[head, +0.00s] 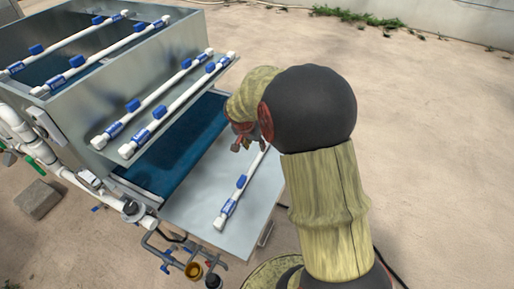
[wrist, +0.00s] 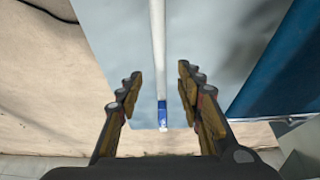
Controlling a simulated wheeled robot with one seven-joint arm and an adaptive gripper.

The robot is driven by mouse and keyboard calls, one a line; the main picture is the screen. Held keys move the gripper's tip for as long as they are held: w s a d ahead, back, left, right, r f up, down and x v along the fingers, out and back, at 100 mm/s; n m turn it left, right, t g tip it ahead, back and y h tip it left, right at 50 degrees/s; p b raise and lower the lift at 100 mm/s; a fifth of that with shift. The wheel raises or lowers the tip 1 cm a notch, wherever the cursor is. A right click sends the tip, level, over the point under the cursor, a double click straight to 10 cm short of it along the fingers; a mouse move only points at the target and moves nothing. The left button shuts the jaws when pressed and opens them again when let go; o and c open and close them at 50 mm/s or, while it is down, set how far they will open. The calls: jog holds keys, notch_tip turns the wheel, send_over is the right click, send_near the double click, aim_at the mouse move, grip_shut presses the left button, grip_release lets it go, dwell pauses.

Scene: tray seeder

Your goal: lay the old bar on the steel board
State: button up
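A white bar with blue fittings (head: 241,182) lies on the bare steel board (head: 194,195) at the front of the machine. I cannot tell whether it is the old bar. In the wrist view the bar (wrist: 158,55) runs lengthwise between my fingers, its blue-fitted end near the board's edge. My gripper (head: 244,142) is above the board at the bar's far part, which my arm partly hides. In the wrist view my gripper (wrist: 157,85) is open, with a clear gap on each side of the bar. The steel board (wrist: 115,45) also shows there.
The steel machine (head: 72,112) carries several similar white bars (head: 165,105) on its top and front ledge. A dark blue belt (head: 168,165) lies between ledge and board. Pipes and valves (head: 185,265) stand by the board's near edge. The floor to the right is clear.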

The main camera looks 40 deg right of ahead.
jog(key=s+a+r+n+t+y, duration=0.1)
jog(key=s+a+r+n, duration=0.2)
jog(key=a+r, duration=0.45)
jog(key=s+a+r+n+t, duration=0.1)
jog(key=s+a+r+n, duration=0.25)
jog(key=a+r, duration=0.45)
jog(key=s+a+r+n+t+y, duration=0.1)
jog(key=s+a+r+n, duration=0.1)
jog(key=s+a, duration=0.4)
jog(key=s+a+r+n+y, duration=0.2)
jog(key=s+a+r+n, duration=0.1)
jog(key=s+a+n, duration=0.2)
jog(key=shift+s+a+t, duration=0.4)
jog(key=shift+s+a, duration=0.25)
jog(key=shift+s, duration=0.55)
